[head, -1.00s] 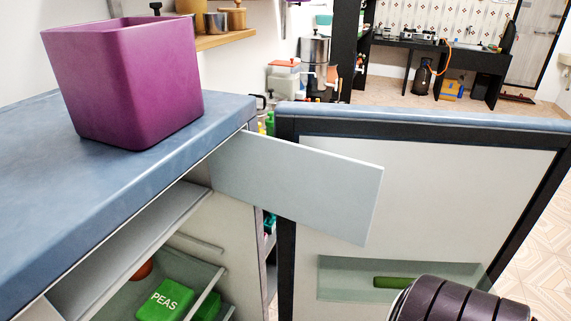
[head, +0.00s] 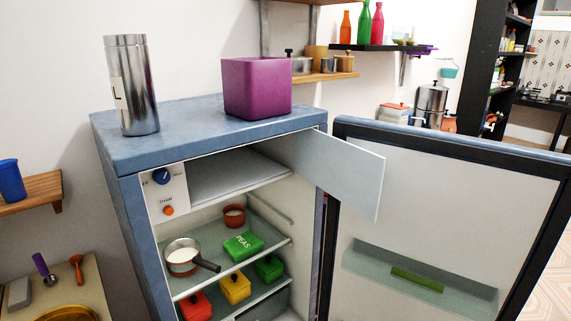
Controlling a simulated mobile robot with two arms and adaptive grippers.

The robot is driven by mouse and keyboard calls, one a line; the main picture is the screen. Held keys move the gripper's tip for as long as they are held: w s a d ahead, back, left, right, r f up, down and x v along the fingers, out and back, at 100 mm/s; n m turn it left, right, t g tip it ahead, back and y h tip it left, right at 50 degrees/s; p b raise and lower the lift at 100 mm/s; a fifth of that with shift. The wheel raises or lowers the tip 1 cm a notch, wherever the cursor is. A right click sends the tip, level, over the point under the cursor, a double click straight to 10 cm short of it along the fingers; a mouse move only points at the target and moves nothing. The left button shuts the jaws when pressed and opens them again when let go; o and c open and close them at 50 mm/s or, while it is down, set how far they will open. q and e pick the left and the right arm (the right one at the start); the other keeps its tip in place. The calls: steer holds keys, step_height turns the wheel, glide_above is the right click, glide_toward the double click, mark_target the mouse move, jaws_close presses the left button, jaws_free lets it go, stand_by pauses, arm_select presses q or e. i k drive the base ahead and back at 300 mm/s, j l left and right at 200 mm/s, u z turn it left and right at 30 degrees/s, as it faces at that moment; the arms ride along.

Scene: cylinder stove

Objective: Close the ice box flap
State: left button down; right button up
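The ice box flap (head: 345,172) is a pale grey-white panel hinged at the right side of the ice box compartment. It stands swung open, reaching out to the right in front of the fridge door. The ice box compartment (head: 235,178) at the top of the blue fridge is open to view and looks empty. The fridge door (head: 445,205) is wide open to the right. Neither of my grippers shows in the head view now.
A purple pot (head: 257,88) and a metal canister (head: 131,85) stand on the fridge top (head: 190,128). Shelves below hold a saucepan (head: 183,258), a green peas box (head: 243,245) and several colored containers. A dial panel (head: 166,191) is left of the compartment.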

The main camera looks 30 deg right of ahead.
mark_target(353, 175)
steer(key=k+l+u, duration=0.1)
steer(key=l+u, duration=0.15)
steer(key=l, duration=0.2)
steer(key=k+l+u, duration=0.25)
steer(key=l, duration=0.15)
steer(key=l+u, duration=0.25)
steer(key=l, duration=0.15)
steer(key=k+l, duration=0.2)
steer(key=l, duration=0.2)
steer(key=k+l, duration=0.2)
steer(key=l, duration=0.2)
steer(key=k+l, duration=0.2)
steer(key=l, duration=0.25)
steer(key=k+l, duration=0.25)
steer(key=l, duration=0.15)
steer(key=k+l, duration=0.2)
steer(key=l, duration=0.2)
steer(key=k+l, duration=0.2)
steer(key=l, duration=0.2)
